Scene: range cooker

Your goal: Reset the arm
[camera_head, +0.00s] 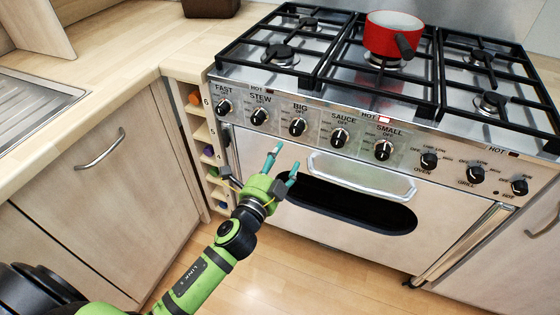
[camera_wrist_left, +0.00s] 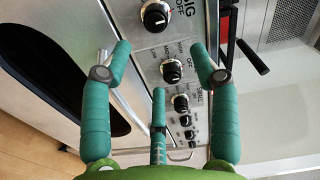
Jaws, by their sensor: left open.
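My left arm (camera_head: 210,268) is green and black and reaches up from the bottom left in the head view. Its gripper (camera_head: 283,162) is open and empty, in front of the cooker's front panel, below the knobs and beside the left end of the oven window. In the left wrist view the teal fingers (camera_wrist_left: 160,62) are spread apart, with the knobs beyond and between them. Nothing is between the fingertips. My right gripper does not show.
The range cooker (camera_head: 270,145) has several black knobs, a silver oven handle (camera_head: 361,168) and a dark window (camera_head: 350,206). A red pan (camera_head: 393,35) stands on a burner. Wooden cabinets (camera_head: 80,200) and a sink (camera_head: 30,100) are at left. The floor in front is clear.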

